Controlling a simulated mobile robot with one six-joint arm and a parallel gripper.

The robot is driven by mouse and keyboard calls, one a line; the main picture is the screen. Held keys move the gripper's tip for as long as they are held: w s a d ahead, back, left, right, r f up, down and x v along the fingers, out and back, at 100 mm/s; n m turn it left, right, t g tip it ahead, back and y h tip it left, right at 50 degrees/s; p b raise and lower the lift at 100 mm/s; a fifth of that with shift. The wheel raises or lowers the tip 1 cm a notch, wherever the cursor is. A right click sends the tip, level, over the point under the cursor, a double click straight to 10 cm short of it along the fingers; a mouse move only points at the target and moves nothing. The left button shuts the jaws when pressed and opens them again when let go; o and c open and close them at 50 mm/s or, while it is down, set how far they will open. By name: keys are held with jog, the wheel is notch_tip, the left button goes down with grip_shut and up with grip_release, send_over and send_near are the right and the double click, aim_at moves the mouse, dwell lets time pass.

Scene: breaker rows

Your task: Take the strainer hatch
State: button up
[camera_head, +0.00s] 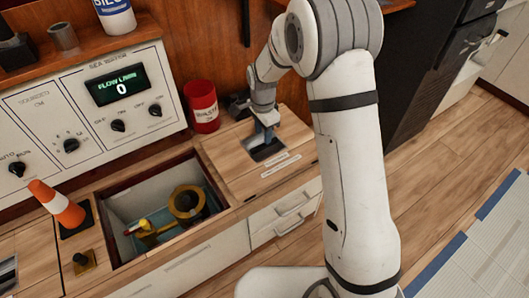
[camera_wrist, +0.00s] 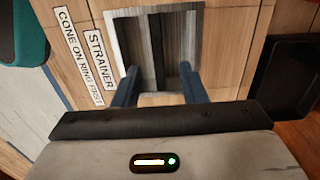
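The strainer hatch (camera_head: 237,172) is a wooden panel right of an open bay in the head view. It has a grey recessed pull (camera_head: 265,150) with a dark bar across it, which also shows in the wrist view (camera_wrist: 158,50). Labels beside the pull (camera_wrist: 98,58) read "STRAINER" and "CONE ON RING FIRST". My gripper (camera_head: 266,134) is over the pull, pointing down. In the wrist view its two blue fingers (camera_wrist: 159,76) are apart, one on each side of the bar, with a gap to it. I cannot tell how deep the fingertips reach into the recess.
The open bay (camera_head: 120,203) holds a yellow ring (camera_head: 186,202) and a yellow-and-red part (camera_head: 148,232). An orange-white cone (camera_head: 58,208) stands left of it. A red can (camera_head: 203,106) stands behind the hatch, near my gripper. A control panel (camera_head: 90,105) rises at the back.

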aim_at(263, 144)
notch_tip(263, 144, down, 7)
jog(key=b, duration=0.3)
jog(key=shift+d+r, duration=0.1)
jog(key=shift+r, duration=0.05)
jog(key=shift+r, duration=0.1)
grip_shut()
jog(key=shift+w+r, duration=0.1)
dwell(1.0)
